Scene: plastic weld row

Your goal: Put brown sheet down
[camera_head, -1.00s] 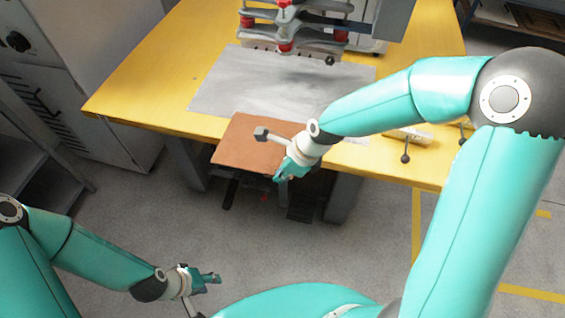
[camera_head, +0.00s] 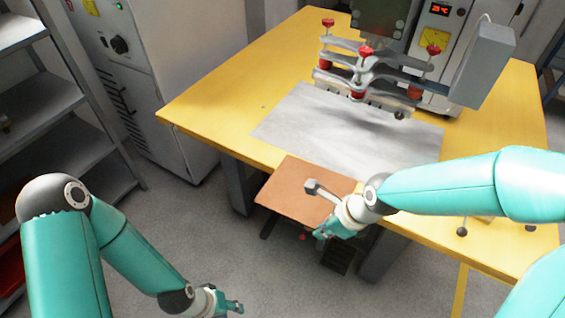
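The brown sheet (camera_head: 290,187) is a flat reddish-brown panel in the head view. Most of it juts out past the front edge of the yellow table, and its back edge overlaps the table edge. My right gripper (camera_head: 326,231) is at the sheet's front right corner and appears shut on it; the wrist partly hides the sheet's right side and the exact grip. My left gripper (camera_head: 231,306) is low in the view over the floor, away from the sheet and empty. Its finger gap is too small to make out.
The yellow table (camera_head: 225,100) carries a grey metal sheet (camera_head: 330,130) behind the brown one. A press with red knobs (camera_head: 365,65) stands over its back. A dark ball-ended lever (camera_head: 462,231) is at the right. Grey shelves (camera_head: 60,150) and a cabinet (camera_head: 150,80) stand left.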

